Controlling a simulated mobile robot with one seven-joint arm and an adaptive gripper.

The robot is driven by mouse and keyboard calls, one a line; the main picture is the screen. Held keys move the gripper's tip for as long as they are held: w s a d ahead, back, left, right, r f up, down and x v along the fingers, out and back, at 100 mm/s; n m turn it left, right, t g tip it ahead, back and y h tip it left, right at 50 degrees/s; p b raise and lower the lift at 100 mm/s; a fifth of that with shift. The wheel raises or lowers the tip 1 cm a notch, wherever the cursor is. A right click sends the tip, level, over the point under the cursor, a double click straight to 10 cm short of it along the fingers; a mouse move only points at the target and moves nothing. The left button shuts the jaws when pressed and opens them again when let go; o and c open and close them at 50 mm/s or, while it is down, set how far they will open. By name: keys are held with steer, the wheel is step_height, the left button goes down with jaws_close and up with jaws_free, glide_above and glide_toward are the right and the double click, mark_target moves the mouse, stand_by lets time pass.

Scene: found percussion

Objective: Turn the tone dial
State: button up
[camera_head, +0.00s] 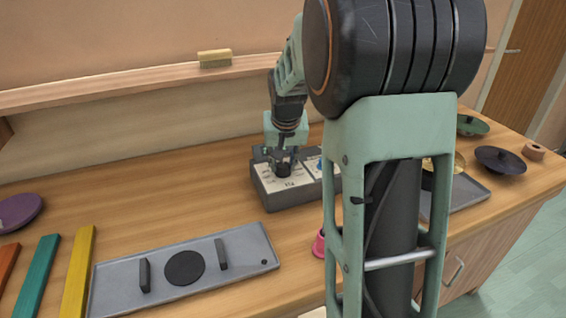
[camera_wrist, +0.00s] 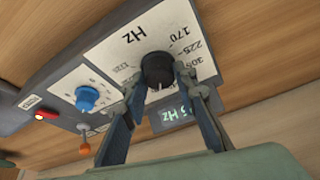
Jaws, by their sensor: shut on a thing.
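The black tone dial (camera_wrist: 157,70) sits on a white panel marked with numbers and "Hz" in the wrist view. It shows small in the head view (camera_head: 283,170), on the grey box (camera_head: 291,203) standing on the table. My gripper (camera_wrist: 160,82) is shut on the dial, with one finger on each side. In the head view my gripper (camera_head: 284,160) reaches down onto the box from above. A small lit display (camera_wrist: 174,114) reading in Hz is beside the dial, partly hidden by a finger.
The same box carries a blue knob (camera_wrist: 87,97), an orange-tipped switch (camera_wrist: 85,148) and a red button (camera_wrist: 47,114). A grey plate with two handles (camera_head: 246,254) lies in front, beside coloured bars (camera_head: 78,270). Dark and green discs (camera_head: 500,161) stand at right. Bare table lies left of the box.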

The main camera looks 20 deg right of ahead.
steer(key=shift+w+a+m+g+h+b, duration=0.15)
steer(key=shift+m+h, duration=0.35)
steer(key=shift+m, duration=0.9)
steer(key=shift+m+g+h+b, duration=0.25)
steer(key=shift+m+h, duration=0.25)
steer(key=shift+m, duration=0.9)
steer(key=o, duration=1.1)
steer(key=shift+r, duration=0.1)
steer(key=v, duration=1.2)
steer(key=shift+w, duration=0.1)
